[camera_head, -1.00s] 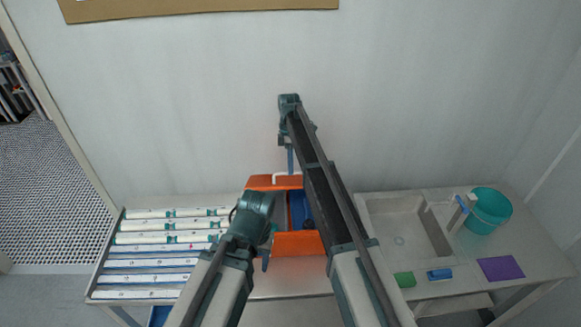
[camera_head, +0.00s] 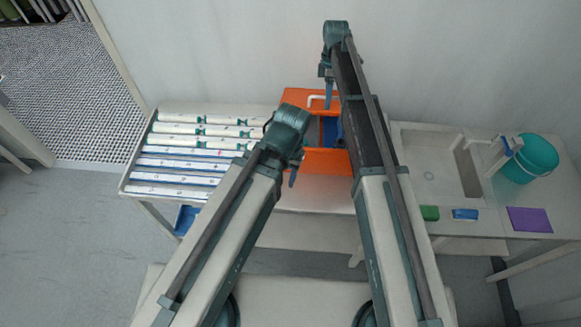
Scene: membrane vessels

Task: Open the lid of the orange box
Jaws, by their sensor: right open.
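The orange box (camera_head: 325,161) stands on the table near the wall, partly covered by my arms. Its orange front wall shows, and a further orange panel with a white handle (camera_head: 318,99) shows at the back. Between them dark and blue contents (camera_head: 331,131) are visible, so the box appears open at the top. My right gripper (camera_head: 328,92) is open, pointing down by the back panel, close to the handle; I cannot tell if it touches. My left gripper (camera_head: 292,179) hangs in front of the box at its left; its jaws are too small to read.
A rack of white membrane vessels (camera_head: 180,162) lies left of the box. To the right are a sink (camera_head: 432,170), a teal bucket (camera_head: 533,160), a green sponge (camera_head: 429,213), a blue block (camera_head: 465,214) and a purple cloth (camera_head: 529,219). The wall is close behind.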

